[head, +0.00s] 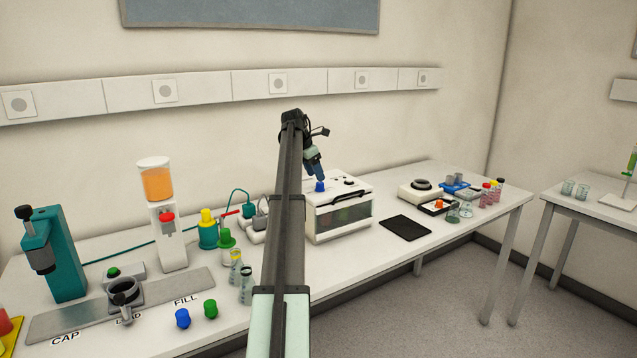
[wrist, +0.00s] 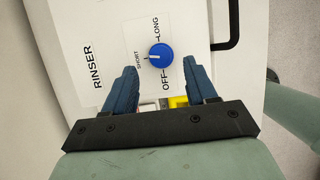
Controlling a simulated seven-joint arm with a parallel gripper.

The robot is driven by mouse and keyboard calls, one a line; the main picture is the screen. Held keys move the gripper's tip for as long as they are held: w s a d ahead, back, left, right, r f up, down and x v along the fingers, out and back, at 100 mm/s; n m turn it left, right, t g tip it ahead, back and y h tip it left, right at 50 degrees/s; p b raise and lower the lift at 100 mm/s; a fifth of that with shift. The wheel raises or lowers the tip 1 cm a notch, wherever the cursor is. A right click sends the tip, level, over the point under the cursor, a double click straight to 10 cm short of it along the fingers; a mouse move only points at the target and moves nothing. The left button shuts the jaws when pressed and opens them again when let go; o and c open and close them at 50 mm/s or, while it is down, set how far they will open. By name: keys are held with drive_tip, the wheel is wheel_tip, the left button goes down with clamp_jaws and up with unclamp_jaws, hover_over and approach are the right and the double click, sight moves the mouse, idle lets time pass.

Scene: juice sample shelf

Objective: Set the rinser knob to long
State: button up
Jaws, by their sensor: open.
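The blue rinser knob (wrist: 160,58) sits on the white top of the rinser (wrist: 100,35). Its white mark points towards SHORT. LONG is printed at the upper right of the knob and OFF below it. My gripper (wrist: 160,70) is open, with one blue finger on each side of the knob and visible gaps to it. In the head view the rinser (head: 358,184) is a white box with a dark window, and my gripper (head: 319,177) points down just above the blue knob (head: 320,187).
A black handle (wrist: 230,25) is on the rinser. A dark mat (head: 405,228) and a white device with a round dark top (head: 421,188) stand to the right. A juice dispenser (head: 158,205) and several bottles stand to the left. The wall is behind the rinser.

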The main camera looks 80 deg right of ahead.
sight(320, 186)
drive_tip(key=shift+x, duration=2.2)
drive_tip(key=c, duration=1.1)
